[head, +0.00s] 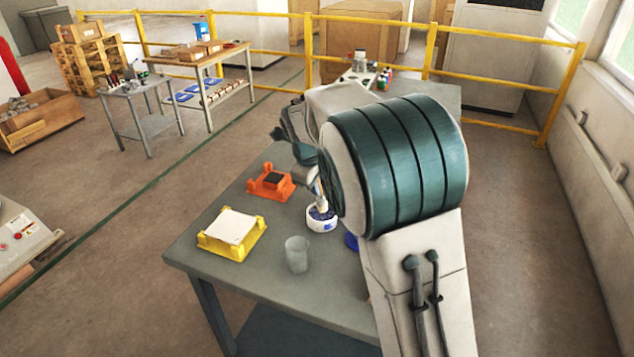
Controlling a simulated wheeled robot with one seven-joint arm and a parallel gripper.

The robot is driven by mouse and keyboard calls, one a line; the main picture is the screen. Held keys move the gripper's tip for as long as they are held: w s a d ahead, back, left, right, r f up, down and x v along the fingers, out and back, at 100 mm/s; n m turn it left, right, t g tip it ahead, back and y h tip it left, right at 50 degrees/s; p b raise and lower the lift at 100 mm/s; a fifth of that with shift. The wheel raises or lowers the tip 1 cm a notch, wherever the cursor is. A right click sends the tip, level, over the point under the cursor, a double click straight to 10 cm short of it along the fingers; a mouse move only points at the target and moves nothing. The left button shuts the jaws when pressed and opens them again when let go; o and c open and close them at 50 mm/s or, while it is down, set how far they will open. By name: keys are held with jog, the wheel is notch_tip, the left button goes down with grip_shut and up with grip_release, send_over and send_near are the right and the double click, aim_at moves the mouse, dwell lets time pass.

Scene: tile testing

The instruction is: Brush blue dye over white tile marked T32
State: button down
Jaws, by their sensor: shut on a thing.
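A white tile (232,226) lies on a yellow holder (212,250) at the left front of the grey table; no marking on it is readable. A round white pot (322,224) with blue on its label and inside stands right of it. My gripper (314,178) is above the pot, partly hidden by my arm. It is shut on a slim brush (319,190), which points down at the pot. Whether the bristles touch the dye I cannot tell.
An orange holder (256,187) with a dark tile (273,178) stands behind the white tile. A clear cup (297,256) stands in front of the pot. A blue object (351,242) is mostly hidden by my arm. Small bottles (384,79) stand at the table's far end.

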jog(key=shift+f+b, duration=0.55)
jog(key=shift+f, duration=0.1)
dwell(1.5)
jog(key=shift+r, duration=0.1)
jog(key=shift+r+p, duration=2.2)
jog(key=shift+r, duration=1.35)
jog(key=shift+f, duration=0.1)
